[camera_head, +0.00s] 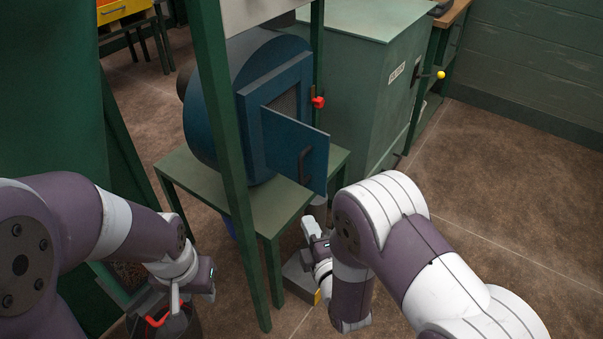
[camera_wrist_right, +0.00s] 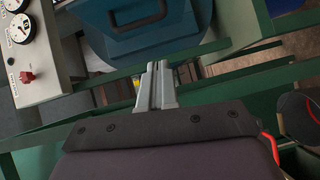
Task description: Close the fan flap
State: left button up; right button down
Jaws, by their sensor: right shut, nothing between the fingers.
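The blue fan (camera_head: 222,105) stands on a green table behind a green post. Its flap (camera_head: 290,135) is a blue panel with a dark handle (camera_head: 303,165). The flap stands open, swung out from the square opening, where a grille (camera_head: 288,100) shows. In the right wrist view, a blue panel with a dark handle (camera_wrist_right: 140,18) lies beyond the fingers. My right gripper (camera_head: 312,228) is below the flap, apart from it; its fingers (camera_wrist_right: 155,75) are together and empty. My left gripper (camera_head: 178,302) hangs low at the left, away from the fan; its fingers are unclear.
A green post (camera_head: 225,130) rises in front of the fan. The green table (camera_head: 275,205) is under it. A green cabinet (camera_head: 365,80) with a yellow-knobbed lever (camera_head: 440,75) stands to the right. A gauge panel (camera_wrist_right: 35,60) shows at the wrist view's left. Floor at right is clear.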

jog(key=n, duration=0.1)
jog(key=t+b, duration=0.1)
jog(key=b, duration=0.1)
send_near(301, 185)
jog(key=w+a+r, duration=0.2)
jog(key=a+r, duration=0.1)
jog(key=a, duration=0.2)
jog(key=shift+y, duration=0.3)
jog(key=w, duration=0.1)
jog(key=w+d, duration=0.2)
jog(key=w, duration=0.1)
jog(key=shift+w+r, duration=0.1)
jog(key=shift+r, duration=0.1)
jog(key=shift+d, duration=0.1)
